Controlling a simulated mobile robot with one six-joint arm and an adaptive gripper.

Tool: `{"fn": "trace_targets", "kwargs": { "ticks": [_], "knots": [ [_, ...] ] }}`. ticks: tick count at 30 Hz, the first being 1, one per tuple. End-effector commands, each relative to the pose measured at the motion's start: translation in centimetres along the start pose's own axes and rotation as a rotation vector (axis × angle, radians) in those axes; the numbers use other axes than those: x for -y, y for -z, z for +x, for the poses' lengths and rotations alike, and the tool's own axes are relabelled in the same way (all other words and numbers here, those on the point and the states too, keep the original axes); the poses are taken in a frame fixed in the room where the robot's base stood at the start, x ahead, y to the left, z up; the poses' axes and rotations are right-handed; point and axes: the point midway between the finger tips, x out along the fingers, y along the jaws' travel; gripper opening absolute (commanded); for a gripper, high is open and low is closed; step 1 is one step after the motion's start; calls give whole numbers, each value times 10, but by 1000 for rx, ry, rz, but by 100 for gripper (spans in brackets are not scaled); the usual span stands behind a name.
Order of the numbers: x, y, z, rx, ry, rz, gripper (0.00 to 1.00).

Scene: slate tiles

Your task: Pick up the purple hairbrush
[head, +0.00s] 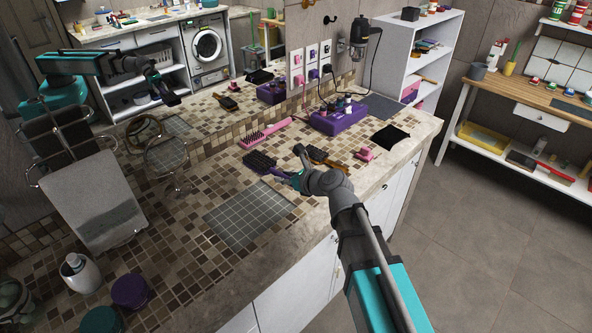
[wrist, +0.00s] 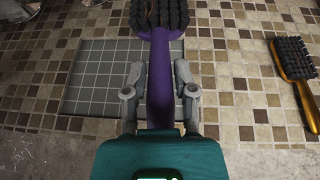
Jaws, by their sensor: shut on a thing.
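The purple hairbrush (head: 261,161) has black bristles and a purple handle. My gripper (head: 297,165) is shut on its handle, with the bristle head pointing left in the head view. In the wrist view, my gripper (wrist: 160,80) has one finger on each side of the purple hairbrush's handle (wrist: 160,75). Its bristle head lies beyond the fingertips and is cut off by the top edge. The brush covers part of the grey grid mat (wrist: 95,75) and appears to be above the counter.
An orange-brown brush (head: 326,158) lies just right of my gripper; it also shows in the wrist view (wrist: 292,68). A pink hairbrush (head: 265,133), a purple box (head: 340,117), a pink clip (head: 366,154) and a black cloth (head: 390,136) lie around. A round mirror (head: 165,155) stands left.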

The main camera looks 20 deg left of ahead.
Motion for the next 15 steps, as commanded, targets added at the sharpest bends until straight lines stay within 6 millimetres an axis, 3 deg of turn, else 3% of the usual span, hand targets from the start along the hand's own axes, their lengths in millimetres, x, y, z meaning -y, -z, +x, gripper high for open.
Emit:
{"fn": "trace_targets", "kwargs": {
  "ticks": [6,15],
  "knots": [
    [-15,-6,-4,0,-1,0,0],
    [-16,-6,-4,0,0,0,0]
  ]
}}
